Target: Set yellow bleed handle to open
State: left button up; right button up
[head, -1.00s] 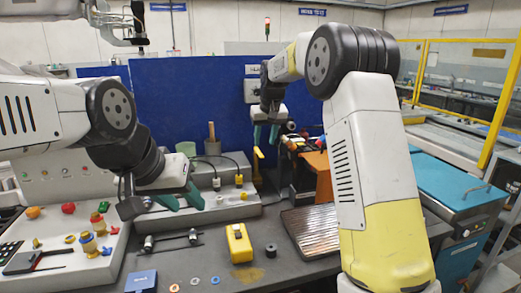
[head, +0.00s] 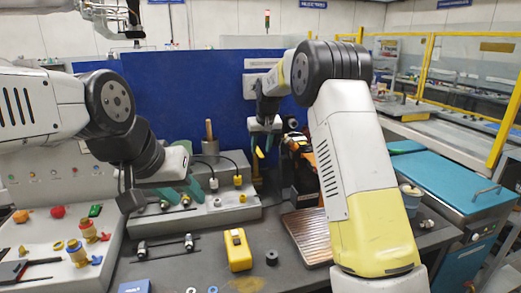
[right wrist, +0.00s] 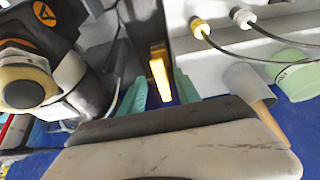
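The yellow bleed handle (head: 258,153) stands upright near the blue back panel in the head view. In the right wrist view it is a bright yellow bar (right wrist: 160,80) between my right gripper's two green fingers. My right gripper (head: 265,127) is open, with a gap on each side of the handle in the wrist view (right wrist: 160,88). I cannot tell whether the handle lies at fingertip depth. My left gripper (head: 183,191) has its green fingers apart and hangs empty over the bench at the left. The handle's base is not clear.
A black and orange tool (right wrist: 50,50) stands close beside the right gripper. A grey block with cable plugs (head: 220,207) is on the other side.

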jog(key=shift+w+f, duration=0.2)
jog(key=shift+f, duration=0.3)
jog(key=shift+c, duration=0.5)
grip_shut()
dwell(0.6)
